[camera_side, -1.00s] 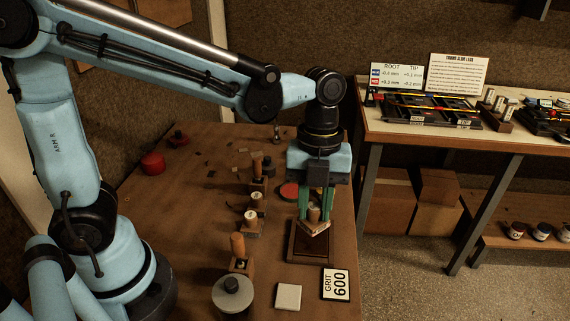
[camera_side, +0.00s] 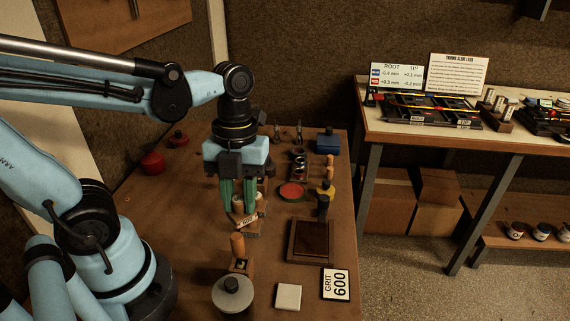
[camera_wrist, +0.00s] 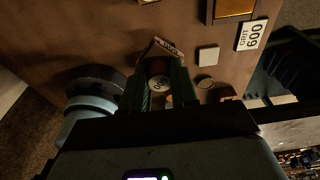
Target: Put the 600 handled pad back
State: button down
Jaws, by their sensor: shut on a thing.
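The 600 handled pad (camera_side: 246,221) is a small block with a pale label edge and a wooden handle. My gripper (camera_side: 238,207) is shut on its handle, left of the wooden tray. My fingers hide part of the row of pads behind.
An orange-handled tool (camera_side: 238,246) stands close in front. A grey round lidded thing (camera_side: 232,293), white square (camera_side: 288,297) and GRIT 600 card (camera_side: 336,284) lie nearer the front edge. The wooden tray (camera_side: 291,254), a red disc (camera_side: 292,192) and a blue box (camera_side: 328,143) are to the right.

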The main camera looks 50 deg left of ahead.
jog(key=shift+s+f, duration=0.1)
jog(key=shift+f, duration=4.9)
jog(key=shift+f, duration=0.15)
jog(key=c, duration=0.9)
grip_release()
jog(key=shift+o, duration=0.2)
jog(key=shift+w+a+r, duration=0.2)
jog(key=shift+a+r, duration=0.05)
jog(key=shift+r, duration=1.75)
jog(key=shift+w+a+r, duration=0.2)
jog(key=shift+w+r, duration=0.05)
jog(key=shift+r, duration=1.8)
jog(key=shift+w+a+r, duration=0.2)
jog(key=shift+a+r, duration=0.05)
jog(key=shift+r, duration=1.75)
jog(key=w+a+n+t, duration=0.1)
jog(key=w+n+t, duration=0.2)
jog(key=n, duration=1)
jog(key=w+n+t+y, duration=0.1)
jog(key=w+n+t, duration=0.2)
jog(key=n, duration=1.1)
jog(key=shift+a+t, duration=0.35)
jog(key=shift+t, duration=0.85)
